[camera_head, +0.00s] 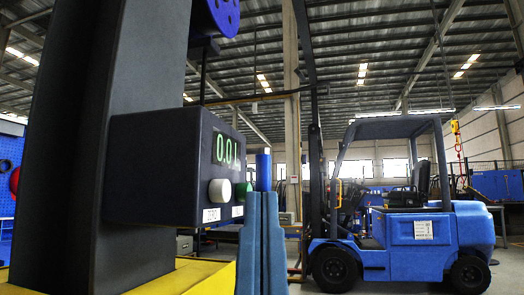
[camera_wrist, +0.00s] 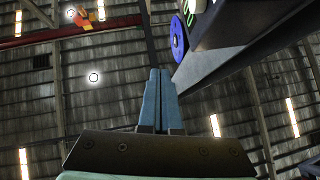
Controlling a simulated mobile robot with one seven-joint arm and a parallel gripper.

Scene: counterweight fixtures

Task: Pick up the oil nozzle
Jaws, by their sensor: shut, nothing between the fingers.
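I cannot pick out the oil nozzle for certain in either view. A short blue cylinder (camera_head: 263,171) shows just above my gripper's fingertips in the head view; I cannot tell whether it is part of the nozzle or how far behind it lies. My gripper (camera_head: 262,195) points up, right of the dark dispenser box (camera_head: 155,165). In the wrist view, my gripper (camera_wrist: 160,72) has its two blue fingers together, with nothing seen between them.
A dark column (camera_head: 75,150) stands on a yellow base (camera_head: 190,278) at the left. A blue reel (camera_head: 222,14) is above the box, and a blue disc (camera_wrist: 179,37) shows in the wrist view. A blue forklift (camera_head: 400,235) stands at the right, beyond open space.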

